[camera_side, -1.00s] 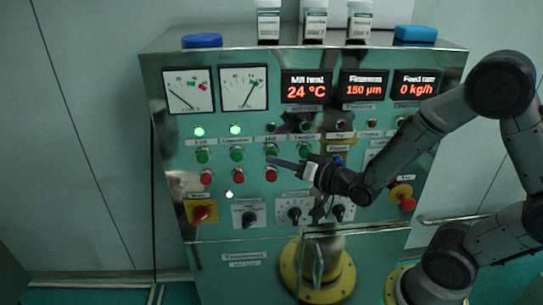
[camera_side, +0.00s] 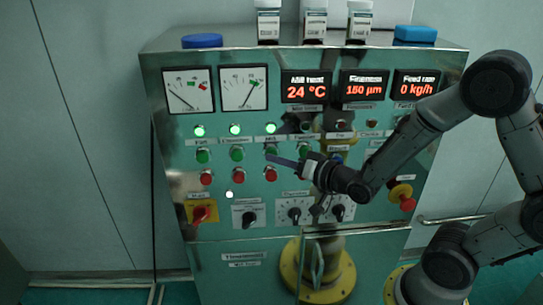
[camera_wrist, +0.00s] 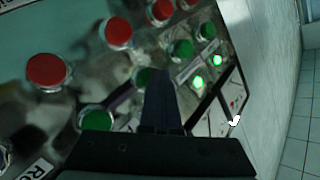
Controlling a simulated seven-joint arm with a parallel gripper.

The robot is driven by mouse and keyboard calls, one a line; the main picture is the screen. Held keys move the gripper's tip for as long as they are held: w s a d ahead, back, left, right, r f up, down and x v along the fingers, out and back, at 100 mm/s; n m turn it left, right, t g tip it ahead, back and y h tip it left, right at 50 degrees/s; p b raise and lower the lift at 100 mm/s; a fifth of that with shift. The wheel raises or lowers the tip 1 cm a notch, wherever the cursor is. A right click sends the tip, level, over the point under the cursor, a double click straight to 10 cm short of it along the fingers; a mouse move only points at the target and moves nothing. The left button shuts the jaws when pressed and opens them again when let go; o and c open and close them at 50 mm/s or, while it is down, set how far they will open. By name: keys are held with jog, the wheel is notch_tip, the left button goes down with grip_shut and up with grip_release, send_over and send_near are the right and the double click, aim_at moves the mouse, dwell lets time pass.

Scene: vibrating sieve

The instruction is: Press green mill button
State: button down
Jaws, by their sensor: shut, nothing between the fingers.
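The green mill button (camera_side: 271,149) is in the third column of the panel, under the label "Mill"; the lamp (camera_side: 271,128) above it is lit green. My gripper (camera_side: 270,157) is shut and empty, its dark fingertips at the mill button and covering its lower part. I cannot tell whether they touch it. In the wrist view, the shut fingers (camera_wrist: 160,85) overlap the edge of the mill button (camera_wrist: 141,79). The mill lamp is hidden there.
Other green buttons sit close by: the classifier one (camera_side: 237,154) and a feeder one (camera_wrist: 97,119). The red mill button (camera_side: 270,174) is just below. Knobs (camera_side: 294,214) and a red emergency stop (camera_side: 407,204) are lower on the panel.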

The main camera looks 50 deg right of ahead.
dwell(0.6)
jog(key=shift+s+a, duration=0.55)
jog(key=shift+s, duration=0.05)
jog(key=s+a, duration=0.3)
jog(key=shift+s+a, duration=0.25)
jog(key=shift+a, duration=0.05)
dwell(0.9)
